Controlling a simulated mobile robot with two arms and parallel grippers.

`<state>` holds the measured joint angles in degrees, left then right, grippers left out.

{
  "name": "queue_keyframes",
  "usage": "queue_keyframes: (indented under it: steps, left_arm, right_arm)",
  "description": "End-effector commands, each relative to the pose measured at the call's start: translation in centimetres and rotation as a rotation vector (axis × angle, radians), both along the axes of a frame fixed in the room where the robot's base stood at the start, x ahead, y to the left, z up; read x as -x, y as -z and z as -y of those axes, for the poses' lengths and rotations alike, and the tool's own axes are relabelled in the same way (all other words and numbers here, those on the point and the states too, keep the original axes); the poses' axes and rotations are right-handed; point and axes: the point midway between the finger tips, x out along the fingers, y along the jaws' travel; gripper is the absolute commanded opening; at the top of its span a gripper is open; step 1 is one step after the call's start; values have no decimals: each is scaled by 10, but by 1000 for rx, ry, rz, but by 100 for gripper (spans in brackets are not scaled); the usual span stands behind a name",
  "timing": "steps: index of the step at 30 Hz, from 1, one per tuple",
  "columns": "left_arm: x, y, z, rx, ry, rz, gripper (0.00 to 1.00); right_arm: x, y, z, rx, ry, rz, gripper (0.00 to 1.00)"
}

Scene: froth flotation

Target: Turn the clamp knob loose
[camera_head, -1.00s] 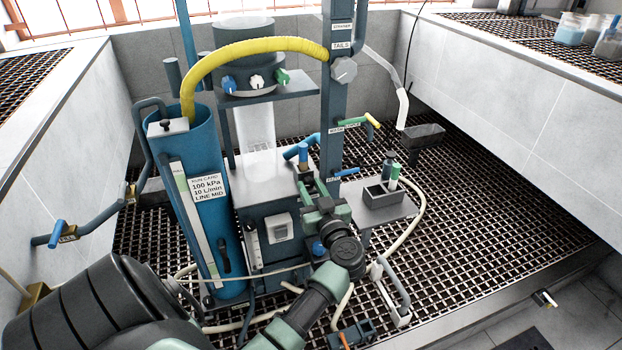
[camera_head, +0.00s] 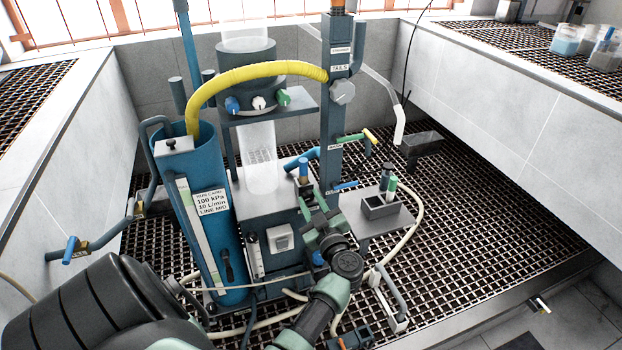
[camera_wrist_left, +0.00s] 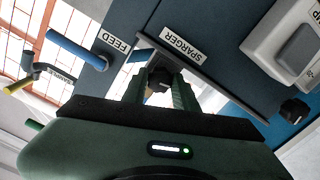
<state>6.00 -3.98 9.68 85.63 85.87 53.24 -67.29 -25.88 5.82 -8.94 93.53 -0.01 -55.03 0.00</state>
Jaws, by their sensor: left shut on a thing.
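My left gripper (camera_head: 320,212) is in front of the steel-blue flotation rig, below the blue-handled valve. In the left wrist view its two green fingers (camera_wrist_left: 160,88) are shut on a dark knob (camera_wrist_left: 158,78), just under the plate labelled SPARGER (camera_wrist_left: 182,43). In the head view the gripper hides this knob. I cannot tell whether the knob has turned. A grey lobed knob (camera_head: 342,91) also sits on the post below the TAILS label. My right gripper is not in view.
A blue cylinder (camera_head: 213,245) with a run card stands left of the rig. A yellow hose (camera_head: 255,70) arches above. A small grey box (camera_head: 380,208) with bottles stands right of the gripper. Cream hoses lie on the grating, which is clear farther right.

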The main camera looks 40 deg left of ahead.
Motion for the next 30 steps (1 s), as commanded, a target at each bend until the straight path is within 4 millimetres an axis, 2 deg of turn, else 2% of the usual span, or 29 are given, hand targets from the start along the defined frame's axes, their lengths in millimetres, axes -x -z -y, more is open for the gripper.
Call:
queue_keyframes:
  steps: [1,8,21,22,23,24,30]
  left_arm:
    - [0,-5,-3,3,-5,19,0]
    - [0,-4,-3,23,-5,62,0]
    - [0,-4,-3,26,-4,70,0]
    - [0,-4,-3,26,-4,69,37]
    - [0,-4,-3,26,-4,69,45]
    - [0,-4,-3,27,-3,68,50]
    - [0,-2,-1,30,-2,66,50]
  right_arm:
    - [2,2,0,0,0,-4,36]
    - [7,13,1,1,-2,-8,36]
    - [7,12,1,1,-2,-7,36]
    - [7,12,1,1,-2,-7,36]
    - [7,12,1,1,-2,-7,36]
    - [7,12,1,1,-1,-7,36]
    - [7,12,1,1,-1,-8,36]
